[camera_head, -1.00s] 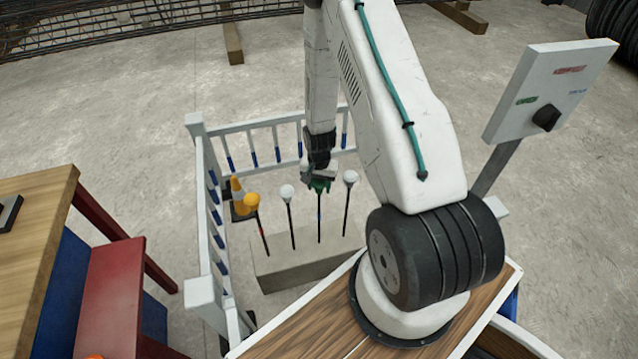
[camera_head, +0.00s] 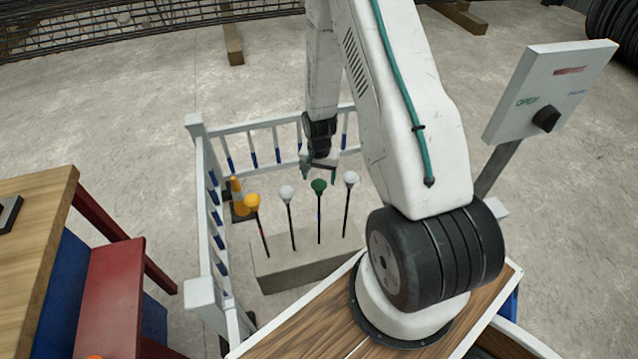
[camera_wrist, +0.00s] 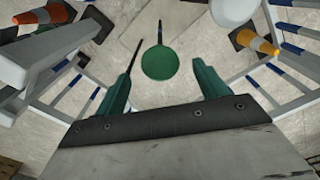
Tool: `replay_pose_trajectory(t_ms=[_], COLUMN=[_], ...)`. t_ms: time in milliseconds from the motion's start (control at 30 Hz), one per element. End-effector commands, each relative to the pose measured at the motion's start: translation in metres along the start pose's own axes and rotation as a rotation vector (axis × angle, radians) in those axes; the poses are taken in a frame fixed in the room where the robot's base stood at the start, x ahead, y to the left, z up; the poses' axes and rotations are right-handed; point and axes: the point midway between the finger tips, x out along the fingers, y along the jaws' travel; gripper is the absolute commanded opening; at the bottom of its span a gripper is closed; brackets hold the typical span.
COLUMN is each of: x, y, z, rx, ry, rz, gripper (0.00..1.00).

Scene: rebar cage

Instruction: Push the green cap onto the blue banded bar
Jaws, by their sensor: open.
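The green cap (camera_head: 319,186) sits on top of an upright dark bar (camera_head: 319,218), the third from the left in a row on the concrete block (camera_head: 303,273). A small blue mark shows on that bar. My gripper (camera_head: 320,176) is open and empty, just above and behind the cap in the head view. In the wrist view the green cap (camera_wrist: 160,64) lies between and beyond the two green fingers (camera_wrist: 164,88), apart from both. How far the cap is seated on the bar cannot be told.
White caps (camera_head: 287,192) (camera_head: 351,178) stand on the neighbouring bars, and an orange cap (camera_head: 252,201) on the leftmost. A white and blue railing (camera_head: 205,215) encloses the block, with a traffic cone (camera_head: 237,196) inside. A panel with a knob (camera_head: 548,90) stands at right.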

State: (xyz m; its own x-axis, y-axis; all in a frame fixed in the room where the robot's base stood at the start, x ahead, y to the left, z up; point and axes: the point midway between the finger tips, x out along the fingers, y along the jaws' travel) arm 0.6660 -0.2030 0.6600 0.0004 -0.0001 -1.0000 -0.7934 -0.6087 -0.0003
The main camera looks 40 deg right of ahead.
Motion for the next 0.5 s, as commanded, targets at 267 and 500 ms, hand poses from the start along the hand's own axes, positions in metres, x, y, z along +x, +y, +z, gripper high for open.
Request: replay_pose_trajectory(t_ms=[267,500], x=[-0.023,-0.023], y=[0.000,0.000], z=[0.000,0.000], rx=[0.000,0.000], ry=[0.000,0.000], rz=[0.000,0.000], gripper=[0.72,0.72])
